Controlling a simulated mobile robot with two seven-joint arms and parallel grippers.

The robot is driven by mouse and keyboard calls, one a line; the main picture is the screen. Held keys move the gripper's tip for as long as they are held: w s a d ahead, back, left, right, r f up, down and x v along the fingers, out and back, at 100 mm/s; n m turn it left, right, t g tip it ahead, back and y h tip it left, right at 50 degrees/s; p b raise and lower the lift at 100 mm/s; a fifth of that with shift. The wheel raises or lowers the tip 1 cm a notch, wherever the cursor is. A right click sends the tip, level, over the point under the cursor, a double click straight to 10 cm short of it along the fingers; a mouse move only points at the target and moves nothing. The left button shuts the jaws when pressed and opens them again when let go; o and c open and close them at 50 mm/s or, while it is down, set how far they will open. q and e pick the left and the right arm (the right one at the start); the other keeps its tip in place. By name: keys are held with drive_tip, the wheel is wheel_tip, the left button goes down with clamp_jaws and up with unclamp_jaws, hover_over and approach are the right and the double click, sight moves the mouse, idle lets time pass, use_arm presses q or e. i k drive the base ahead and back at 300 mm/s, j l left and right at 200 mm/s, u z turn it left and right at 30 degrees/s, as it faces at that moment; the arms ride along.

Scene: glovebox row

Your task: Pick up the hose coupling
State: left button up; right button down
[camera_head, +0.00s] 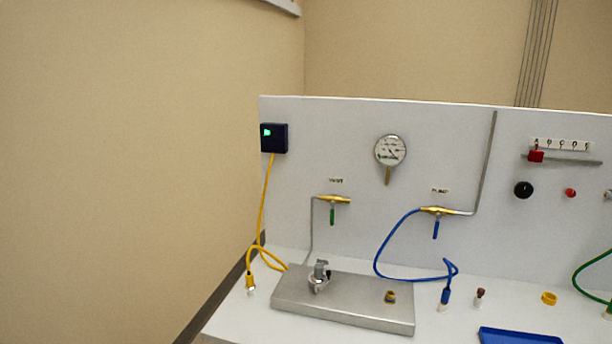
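A blue hose (378,255) runs from the brass valve under the PUMP label down to the bench. It ends in a blue coupling (445,296) with a pale lower tip, standing roughly upright on the white bench just right of a grey metal plate. A second, green hose (585,268) comes in at the right edge, and its end is partly cut off by the picture. Neither of my grippers shows in this view.
The metal plate (345,310) carries a clamp-like fitting (319,277) and a yellow-and-dark port (390,296). A yellow cable (262,205) ends left of it. A brown-topped vial (479,297), yellow ring (549,298) and blue tray (515,337) lie right of the coupling. The panel (290,210) stands behind.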

sight(446, 292)
drive_tip(key=i+j+z, duration=0.4)
drive_tip(key=i+j, duration=0.25)
drive_tip(key=i, duration=0.15)
drive_tip(key=i+j+z, duration=0.15)
drive_tip(key=i+j, duration=0.2)
drive_tip(key=i, duration=0.1)
